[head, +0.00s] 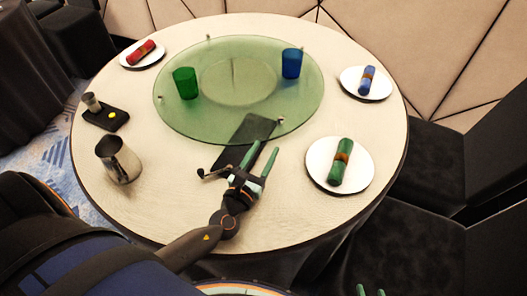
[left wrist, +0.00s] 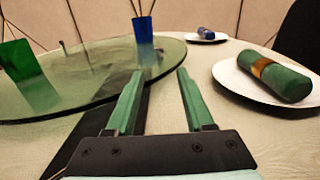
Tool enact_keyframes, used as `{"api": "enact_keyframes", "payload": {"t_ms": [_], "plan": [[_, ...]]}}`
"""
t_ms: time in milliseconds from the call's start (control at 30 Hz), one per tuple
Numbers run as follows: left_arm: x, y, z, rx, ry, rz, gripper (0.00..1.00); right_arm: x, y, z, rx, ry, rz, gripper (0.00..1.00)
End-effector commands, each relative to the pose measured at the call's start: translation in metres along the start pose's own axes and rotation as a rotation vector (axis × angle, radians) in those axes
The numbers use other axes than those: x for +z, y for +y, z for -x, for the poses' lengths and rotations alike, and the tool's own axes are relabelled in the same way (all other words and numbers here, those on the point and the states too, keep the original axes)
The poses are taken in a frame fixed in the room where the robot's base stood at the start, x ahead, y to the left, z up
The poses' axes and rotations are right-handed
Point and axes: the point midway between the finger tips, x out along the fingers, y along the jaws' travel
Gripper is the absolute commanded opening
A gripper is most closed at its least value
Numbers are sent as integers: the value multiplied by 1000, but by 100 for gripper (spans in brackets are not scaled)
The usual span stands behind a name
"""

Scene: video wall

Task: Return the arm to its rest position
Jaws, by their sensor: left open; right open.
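My left arm reaches in from the lower left over the round table (head: 290,220). Its gripper (head: 263,158) is open and empty, above the table near the front edge of the glass disc. In the left wrist view the two green fingers (left wrist: 156,95) stand apart with nothing between them. My right gripper (head: 370,291) shows only as two green fingertips at the bottom edge, apart, with nothing seen between them.
A green glass disc (head: 185,125) carries a green cup (head: 185,83) and a blue cup (head: 291,63). A plate (head: 356,193) with a green napkin roll (head: 341,162) lies right of my left gripper. A metal pitcher (head: 120,160) stands left. A dark flat panel (head: 254,127) lies by the gripper.

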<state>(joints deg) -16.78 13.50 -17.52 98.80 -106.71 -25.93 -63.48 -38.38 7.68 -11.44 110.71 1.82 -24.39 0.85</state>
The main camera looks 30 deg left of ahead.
Motion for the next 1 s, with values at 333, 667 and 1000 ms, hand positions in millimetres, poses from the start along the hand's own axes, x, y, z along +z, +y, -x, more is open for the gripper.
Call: {"api": "enact_keyframes", "payload": {"t_ms": [333,667,1000], "plan": [[0,0,0,0,0,-1,53,-6,-2,0,-4,12,2,53],[27,0,0,0,-1,0,53,-23,-3,17,-2,7,2,53],[109,0,0,0,-1,0,53,-76,1,74,17,9,-1,53]]}}
